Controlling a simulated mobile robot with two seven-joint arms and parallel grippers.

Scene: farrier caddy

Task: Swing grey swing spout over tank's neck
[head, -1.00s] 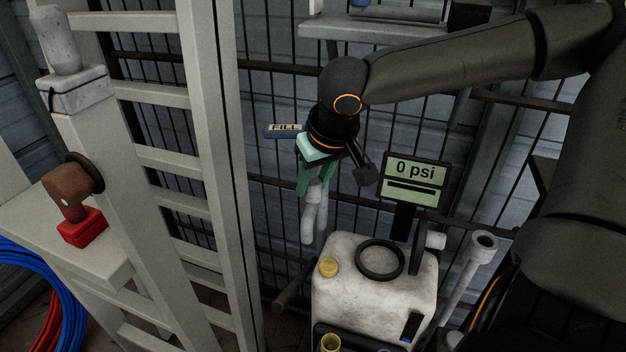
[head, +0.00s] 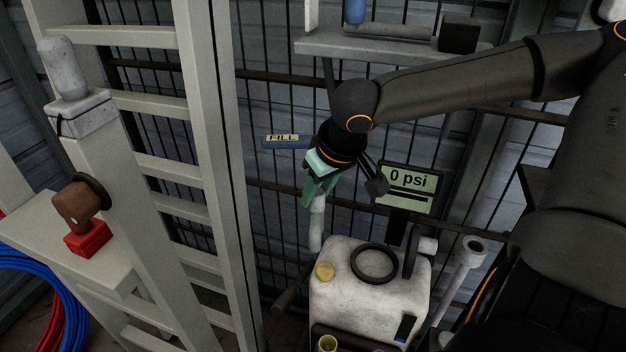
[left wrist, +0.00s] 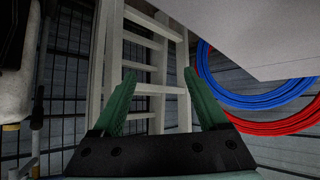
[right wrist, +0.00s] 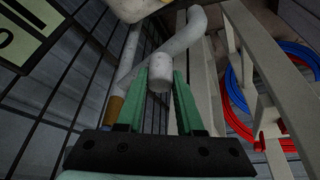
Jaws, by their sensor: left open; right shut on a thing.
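The grey swing spout (head: 316,228) hangs below my right gripper (head: 317,196), which is shut on it. In the right wrist view the spout (right wrist: 182,40) is a curved pale pipe, its blunt end between the green fingers (right wrist: 160,76). The white tank (head: 350,300) stands below and to the right in the head view. A dark ring (head: 374,264), which looks like its neck, lies on top. The spout's lower end is left of this ring, not over it. My left gripper (left wrist: 160,82) is open and empty, and outside the head view.
A yellow cap (head: 325,271) sits on the tank's left corner. A gauge reading 0 psi (head: 408,188) stands behind the tank. A FILL sign (head: 287,141) is on the wire fence. A pale ladder (head: 205,150) stands left; red and blue hoses (head: 50,275) hang at far left.

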